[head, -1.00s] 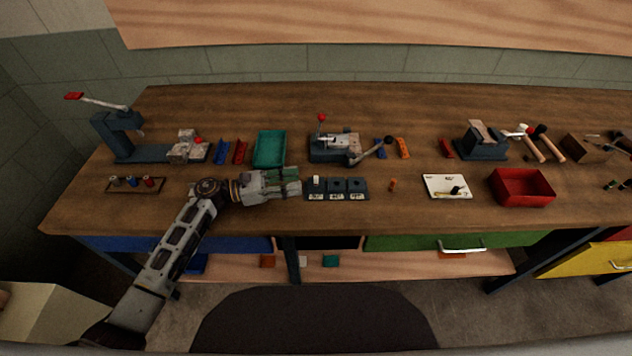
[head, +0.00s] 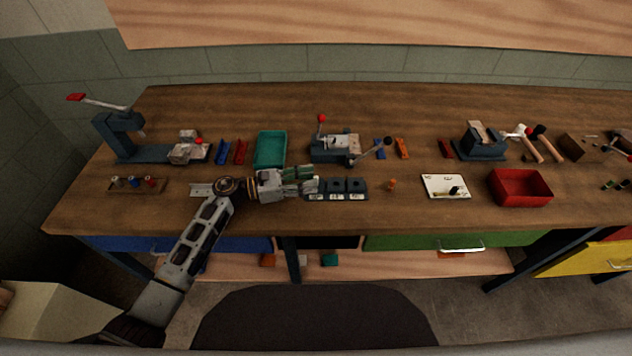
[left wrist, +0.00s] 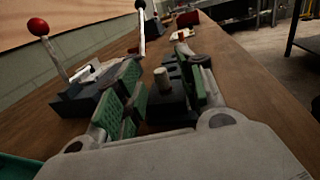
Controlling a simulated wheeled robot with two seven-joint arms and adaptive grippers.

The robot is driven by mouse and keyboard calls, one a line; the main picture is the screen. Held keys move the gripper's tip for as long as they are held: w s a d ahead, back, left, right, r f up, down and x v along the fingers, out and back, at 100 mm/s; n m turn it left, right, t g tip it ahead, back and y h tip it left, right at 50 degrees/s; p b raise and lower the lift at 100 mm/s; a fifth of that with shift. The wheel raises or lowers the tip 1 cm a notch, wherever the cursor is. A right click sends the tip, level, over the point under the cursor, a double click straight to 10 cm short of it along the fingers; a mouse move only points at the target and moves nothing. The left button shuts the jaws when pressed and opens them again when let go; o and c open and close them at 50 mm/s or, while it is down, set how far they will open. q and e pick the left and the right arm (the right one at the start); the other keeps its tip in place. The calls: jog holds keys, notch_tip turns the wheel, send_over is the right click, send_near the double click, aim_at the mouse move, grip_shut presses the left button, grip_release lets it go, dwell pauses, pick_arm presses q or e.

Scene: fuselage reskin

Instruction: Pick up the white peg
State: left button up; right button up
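The white peg (left wrist: 163,82) stands upright in a dark block (left wrist: 178,100), between the two green-padded fingers in the left wrist view. There is a gap between the peg and the pads. My left gripper (head: 311,184), also in the left wrist view (left wrist: 162,92), is open around the peg, reaching in from the left. My right gripper is in neither view.
Behind the gripper are a green tray (head: 270,149) and a dark lever fixture (head: 333,150) with a red knob. An orange peg (head: 392,185), a white plate (head: 446,187) and a red bin (head: 520,188) stand to the right. The bench front is clear.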

aim_at(317, 177)
pick_arm(q)
jog(key=shift+w+d+r, duration=0.1)
jog(key=shift+w+d, duration=0.1)
jog(key=shift+d, duration=0.8)
jog(key=shift+w+d, duration=0.1)
jog(key=shift+d, duration=0.4)
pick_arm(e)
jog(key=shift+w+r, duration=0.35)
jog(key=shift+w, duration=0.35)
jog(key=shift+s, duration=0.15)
